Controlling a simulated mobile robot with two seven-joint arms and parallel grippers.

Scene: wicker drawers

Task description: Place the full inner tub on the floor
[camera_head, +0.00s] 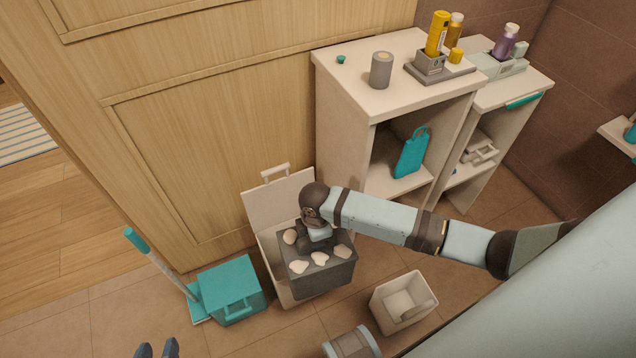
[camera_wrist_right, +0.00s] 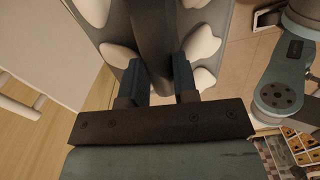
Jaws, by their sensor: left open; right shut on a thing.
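The inner tub (camera_head: 325,280) is dark grey and holds several crumpled whitish pieces. It overlaps the right part of the white outer bin (camera_head: 272,262), whose lid (camera_head: 280,199) stands open behind; I cannot tell whether its base is clear of the bin. My right gripper (camera_head: 313,243) is shut on the tub's dark handle from above. In the right wrist view, the gripper's fingers (camera_wrist_right: 161,80) sit on both sides of the handle bar (camera_wrist_right: 152,35), with the pale pieces (camera_wrist_right: 201,44) around it. My left gripper (camera_head: 157,349) is open and empty at the bottom edge, its fingertips only showing.
A teal box (camera_head: 230,288) with a long-handled tool beside it stands left of the bin. A small whitish open bin (camera_head: 402,302) stands on the floor to the right. Tiled floor (camera_head: 270,335) is bare in front. A shelf unit (camera_head: 345,120) stands behind.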

